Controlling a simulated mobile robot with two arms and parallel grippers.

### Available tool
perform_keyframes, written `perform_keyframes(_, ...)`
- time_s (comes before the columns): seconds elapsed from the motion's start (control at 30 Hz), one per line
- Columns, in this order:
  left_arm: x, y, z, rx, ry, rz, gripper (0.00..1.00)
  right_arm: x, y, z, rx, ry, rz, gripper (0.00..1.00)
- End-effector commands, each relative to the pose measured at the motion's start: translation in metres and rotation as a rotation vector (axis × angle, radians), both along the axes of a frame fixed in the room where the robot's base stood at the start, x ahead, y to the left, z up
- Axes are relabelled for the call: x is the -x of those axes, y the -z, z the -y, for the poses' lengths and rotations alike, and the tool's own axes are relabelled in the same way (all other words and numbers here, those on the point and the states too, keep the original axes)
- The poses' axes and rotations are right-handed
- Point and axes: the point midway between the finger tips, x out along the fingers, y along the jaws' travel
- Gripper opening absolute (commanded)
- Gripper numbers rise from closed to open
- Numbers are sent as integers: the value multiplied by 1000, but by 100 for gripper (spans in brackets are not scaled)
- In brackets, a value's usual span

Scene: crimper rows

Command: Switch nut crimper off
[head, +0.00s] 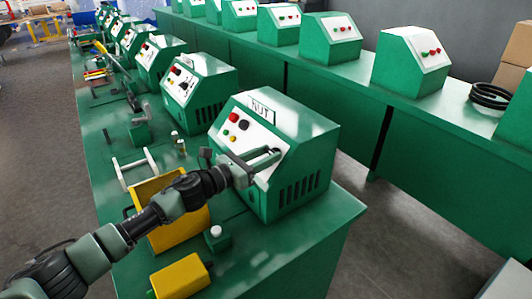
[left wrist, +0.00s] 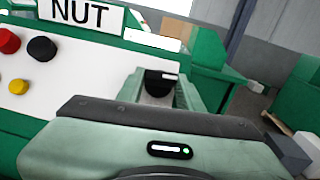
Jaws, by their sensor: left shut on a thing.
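The nut crimper (head: 302,150) is a green box with a white sloped panel and a NUT label (head: 262,107); the label also shows in the left wrist view (left wrist: 80,12). The panel carries red, black and yellow buttons on its left. My left gripper (head: 272,156) is at the right part of this panel. In the left wrist view its fingers are shut on a black knob (left wrist: 160,82) with a white mark pointing right. In the head view the gripper hides the knob. My right gripper is not in view.
A yellow bin (head: 158,187) and a yellow block (head: 180,278) are on the green bench near my left arm. A small white-topped item (head: 216,232) stands beside the crimper. More green machines (head: 198,92) line this bench and the one behind.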

Motion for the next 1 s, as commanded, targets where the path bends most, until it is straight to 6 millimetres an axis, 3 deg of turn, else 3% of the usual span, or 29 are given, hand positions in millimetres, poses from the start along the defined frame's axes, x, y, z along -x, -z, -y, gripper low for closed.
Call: perform_keyframes(1.0,6,-12,10,399,-623,-551,0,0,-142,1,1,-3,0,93)
